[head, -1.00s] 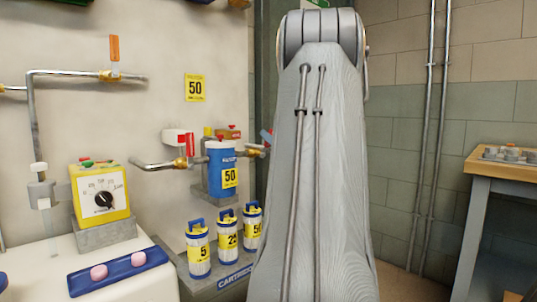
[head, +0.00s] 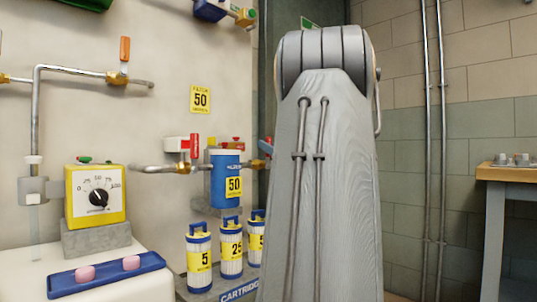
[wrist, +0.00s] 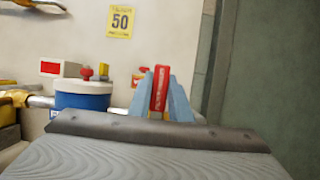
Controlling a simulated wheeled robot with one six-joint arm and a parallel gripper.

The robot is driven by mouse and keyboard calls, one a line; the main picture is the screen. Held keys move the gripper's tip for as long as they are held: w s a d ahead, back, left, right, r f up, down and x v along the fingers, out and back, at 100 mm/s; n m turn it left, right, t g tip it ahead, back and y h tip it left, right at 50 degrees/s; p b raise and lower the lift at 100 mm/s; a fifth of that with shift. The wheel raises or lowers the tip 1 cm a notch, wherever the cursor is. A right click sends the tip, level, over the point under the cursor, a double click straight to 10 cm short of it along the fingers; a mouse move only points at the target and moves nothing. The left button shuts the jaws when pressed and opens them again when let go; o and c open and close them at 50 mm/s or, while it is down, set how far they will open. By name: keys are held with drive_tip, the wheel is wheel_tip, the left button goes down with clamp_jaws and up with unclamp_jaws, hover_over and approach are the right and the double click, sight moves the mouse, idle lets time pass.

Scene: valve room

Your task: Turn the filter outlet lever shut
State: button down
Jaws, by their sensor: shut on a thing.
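The filter outlet lever (wrist: 160,88) is a red handle with pale lettering, seen standing up in the wrist view. My gripper (wrist: 161,92) has light blue fingers closed on both sides of it. In the head view, the blue filter housing (head: 225,182) carries a yellow 50 label. Its outlet pipe with a brass fitting (head: 258,164) shows just to its right. In the head view, a bit of a blue finger shows there beside my grey arm, which hides most of the gripper and lever.
A second red lever (head: 195,147) stands left of the housing. Several numbered cartridges (head: 199,250) stand below. A yellow dial box (head: 97,195) is at left. A wooden-topped bench (head: 507,172) stands at right. A dark green wall strip (wrist: 255,75) is right of the gripper.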

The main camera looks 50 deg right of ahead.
drive_tip(key=shift+f, duration=0.1)
idle(0.3)
drive_tip(key=c, duration=1.6)
unclamp_jaws()
drive_tip(key=shift+p+v, duration=0.8)
drive_tip(key=shift+v, duration=3.15)
drive_tip(key=shift+s, duration=0.1)
